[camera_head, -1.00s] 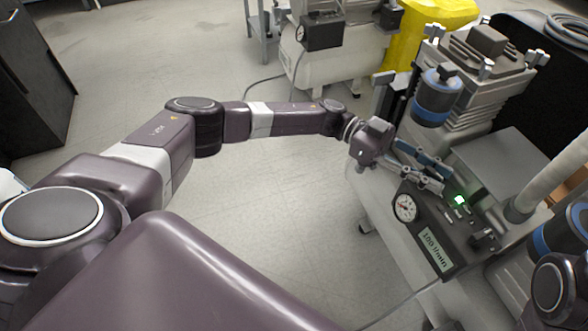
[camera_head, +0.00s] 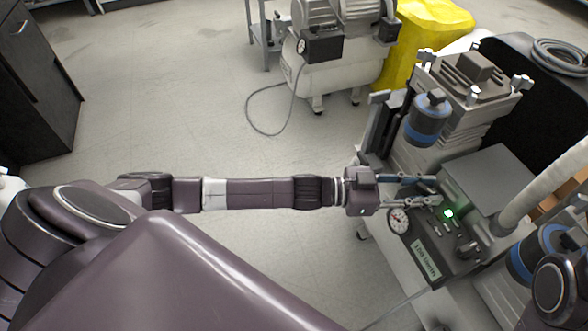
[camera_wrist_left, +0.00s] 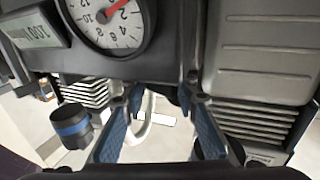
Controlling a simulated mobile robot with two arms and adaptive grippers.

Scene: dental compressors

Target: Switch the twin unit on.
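The twin unit is the large compressor at the right of the head view, with grey finned heads (camera_head: 465,85) and blue-banded cylinders (camera_head: 428,118). Its dark control panel (camera_head: 455,262) carries a round gauge (camera_head: 398,220), a lit green lamp (camera_head: 448,214), small controls and a "100 l/min" label (camera_head: 427,258). My left gripper (camera_head: 436,190) is over the panel's far edge, close to the lamp. In the left wrist view its blue fingers (camera_wrist_left: 160,105) are apart and empty, and the gauge (camera_wrist_left: 112,18) shows upside down above them. Contact cannot be told. My right gripper is out of view.
Another compressor (camera_head: 340,75) with its own panel (camera_head: 318,44) stands at the back, its hose looping on the floor. A yellow bag (camera_head: 425,40) and a coiled hose (camera_head: 562,56) are behind the twin unit. A pale hose (camera_head: 540,185) rises beside the panel. The middle floor is clear.

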